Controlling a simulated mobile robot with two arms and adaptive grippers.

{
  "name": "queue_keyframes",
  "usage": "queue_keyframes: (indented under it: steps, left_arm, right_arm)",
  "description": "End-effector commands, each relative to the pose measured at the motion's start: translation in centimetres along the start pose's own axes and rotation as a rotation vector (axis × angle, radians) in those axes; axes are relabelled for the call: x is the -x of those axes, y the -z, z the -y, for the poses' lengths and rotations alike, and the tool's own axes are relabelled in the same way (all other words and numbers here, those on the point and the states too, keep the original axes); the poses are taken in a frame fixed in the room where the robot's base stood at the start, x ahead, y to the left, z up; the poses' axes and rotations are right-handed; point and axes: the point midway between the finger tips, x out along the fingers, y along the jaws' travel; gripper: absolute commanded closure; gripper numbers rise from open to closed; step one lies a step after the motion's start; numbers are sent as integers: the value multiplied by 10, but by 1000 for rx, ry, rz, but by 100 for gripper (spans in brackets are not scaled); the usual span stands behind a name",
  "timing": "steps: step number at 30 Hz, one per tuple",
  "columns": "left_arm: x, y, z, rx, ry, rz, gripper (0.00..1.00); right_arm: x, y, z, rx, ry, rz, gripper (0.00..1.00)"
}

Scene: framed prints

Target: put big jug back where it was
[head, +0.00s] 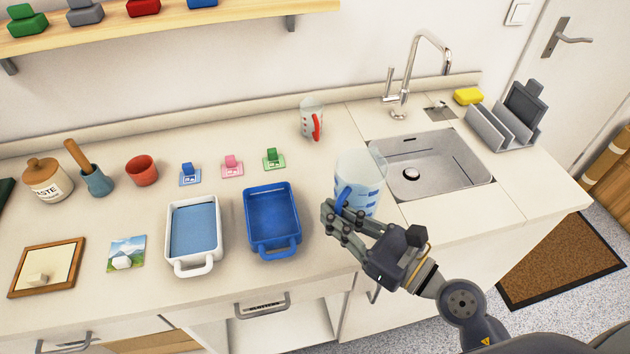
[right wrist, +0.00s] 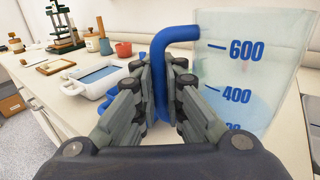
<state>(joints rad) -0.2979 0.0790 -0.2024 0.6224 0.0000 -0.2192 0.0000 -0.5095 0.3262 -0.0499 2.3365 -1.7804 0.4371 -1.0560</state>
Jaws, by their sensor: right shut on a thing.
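The big jug (head: 362,177) is clear with a blue handle and blue markings. It is upright at the counter's front, left of the sink. My right gripper (head: 343,218) is shut on its blue handle. In the right wrist view the fingers (right wrist: 163,95) close around the handle, and the jug (right wrist: 245,70) shows marks such as 600 and 400. I cannot tell whether its base touches the counter. A smaller clear jug with a red handle (head: 312,120) stands at the back. My left gripper is out of view.
The sink (head: 432,165) with its tap (head: 410,75) lies to the right. A blue tray (head: 271,218) and a white tray with blue inside (head: 193,232) stand to the left. Small pink (head: 232,167), blue and green pieces sit behind them. Free counter lies around the small jug.

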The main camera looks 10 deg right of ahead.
Motion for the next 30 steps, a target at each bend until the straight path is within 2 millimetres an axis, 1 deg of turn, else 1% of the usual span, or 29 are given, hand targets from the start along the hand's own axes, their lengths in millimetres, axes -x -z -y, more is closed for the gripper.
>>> queue_keyframes:
  steps: [1, 6, 12, 15, 18, 21, 23, 27, 30]
  left_arm:
    - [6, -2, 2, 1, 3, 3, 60]
    - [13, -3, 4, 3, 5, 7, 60]
    - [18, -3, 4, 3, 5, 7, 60]
    - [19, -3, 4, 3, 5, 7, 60]
    - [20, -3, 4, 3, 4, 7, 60]
    - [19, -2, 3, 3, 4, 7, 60]
    - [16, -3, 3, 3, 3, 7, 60]
    - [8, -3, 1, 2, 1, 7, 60]
    - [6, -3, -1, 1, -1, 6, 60]
  right_arm:
    - [-10, -4, 5, 4, 0, 5, 100]
    - [-39, 0, 21, 3, 1, 5, 100]
    - [-75, 4, 40, 2, 1, 5, 100]
    - [-90, 7, 48, 2, 1, 4, 100]
    - [-98, 9, 52, 2, 0, 3, 100]
    - [-102, 12, 54, 1, 0, 1, 100]
    - [-103, 18, 54, 0, 0, -1, 100]
    - [-102, 39, 54, -2, 1, 0, 100]
    - [-102, 46, 55, 0, 1, 1, 100]
